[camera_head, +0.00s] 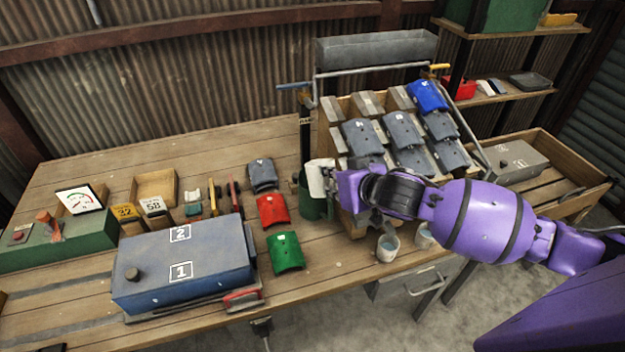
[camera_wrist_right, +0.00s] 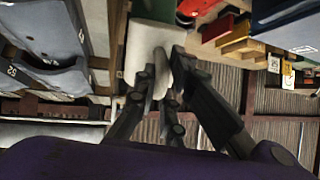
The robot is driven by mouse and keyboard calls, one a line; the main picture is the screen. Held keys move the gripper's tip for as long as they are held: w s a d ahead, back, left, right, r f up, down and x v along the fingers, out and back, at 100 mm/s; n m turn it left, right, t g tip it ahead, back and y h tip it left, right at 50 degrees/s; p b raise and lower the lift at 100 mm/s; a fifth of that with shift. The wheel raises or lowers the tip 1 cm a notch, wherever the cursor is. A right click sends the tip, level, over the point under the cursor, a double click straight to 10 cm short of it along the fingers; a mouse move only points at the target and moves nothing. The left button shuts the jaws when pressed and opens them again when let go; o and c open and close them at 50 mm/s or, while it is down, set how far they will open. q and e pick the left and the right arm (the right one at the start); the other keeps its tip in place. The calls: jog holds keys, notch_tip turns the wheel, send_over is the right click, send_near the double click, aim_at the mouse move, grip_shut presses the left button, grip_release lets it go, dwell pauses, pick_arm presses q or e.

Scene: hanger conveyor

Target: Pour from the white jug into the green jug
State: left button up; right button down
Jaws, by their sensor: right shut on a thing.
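The white jug (camera_head: 318,180) is in my right gripper (camera_head: 340,184), whose dark fingers are shut on it. In the right wrist view the white jug (camera_wrist_right: 150,42) shows between the fingers (camera_wrist_right: 160,95). The green jug (camera_head: 312,208) stands on the wooden table just behind and below the white jug, which covers part of it. I cannot tell how far the white jug is tilted, whether the two touch, or whether anything flows. My left gripper is in neither view.
A rack of grey covers (camera_head: 362,137) stands close behind my right gripper. Two small cups (camera_head: 387,248) stand near the table's front edge. Red (camera_head: 272,210) and green (camera_head: 286,251) covers and a blue box (camera_head: 185,262) lie to the left.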

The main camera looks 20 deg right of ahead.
jog(key=shift+w+r, duration=0.1)
jog(key=shift+r, duration=0.05)
jog(key=shift+w+r+g, duration=0.15)
jog(key=shift+r+g, duration=0.05)
jog(key=shift+g, duration=0.4)
jog(key=shift+r, duration=0.1)
jog(key=shift+w+r+g, duration=0.2)
jog(key=shift+w+g, duration=0.05)
jog(key=shift+g, duration=0.15)
jog(key=shift+a+h, duration=0.1)
jog(key=shift+h, duration=0.2)
jog(key=shift+w+r, duration=0.1)
jog(key=shift+w+r+g, duration=0.15)
jog(key=shift+w+g, duration=0.1)
jog(key=shift+g, duration=0.45)
